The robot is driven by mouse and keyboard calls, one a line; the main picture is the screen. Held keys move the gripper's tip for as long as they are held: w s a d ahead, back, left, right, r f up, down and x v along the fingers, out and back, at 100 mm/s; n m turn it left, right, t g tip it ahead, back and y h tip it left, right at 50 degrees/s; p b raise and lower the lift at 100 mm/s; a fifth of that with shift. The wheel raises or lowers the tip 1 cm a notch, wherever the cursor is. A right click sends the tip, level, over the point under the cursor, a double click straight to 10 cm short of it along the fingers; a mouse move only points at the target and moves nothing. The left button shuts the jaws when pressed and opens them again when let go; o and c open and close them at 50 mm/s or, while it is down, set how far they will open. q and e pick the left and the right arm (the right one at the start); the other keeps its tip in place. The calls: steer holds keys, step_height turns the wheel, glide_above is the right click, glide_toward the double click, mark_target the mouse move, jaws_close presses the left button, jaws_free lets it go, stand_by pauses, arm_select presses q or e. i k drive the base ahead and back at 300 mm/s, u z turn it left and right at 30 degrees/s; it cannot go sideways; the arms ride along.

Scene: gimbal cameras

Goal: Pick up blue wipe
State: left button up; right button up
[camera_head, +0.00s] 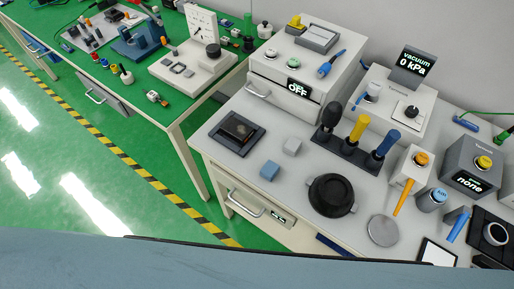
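A small blue block-like piece (270,171), likely the blue wipe, lies on the light grey tabletop (300,212) near its front left part. A similar grey-white piece (292,146) lies just behind it to the right, apart from it. Neither of my grippers shows in the head view, so nothing is seen touching the blue wipe.
A dark square tray (237,133) lies left of the blue wipe. A black round dish (331,195) stands to its right, with a rack of handled tools (354,154) behind. A white box reading OFF (290,82) stands at the back. A green bench (185,112) is at left.

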mark_target(271, 169)
steer(key=k, duration=0.5)
steer(key=z, duration=3.3)
steer(key=k, duration=1.25)
steer(key=u, duration=1.3)
steer(key=i, duration=0.5)
steer(key=z, duration=0.05)
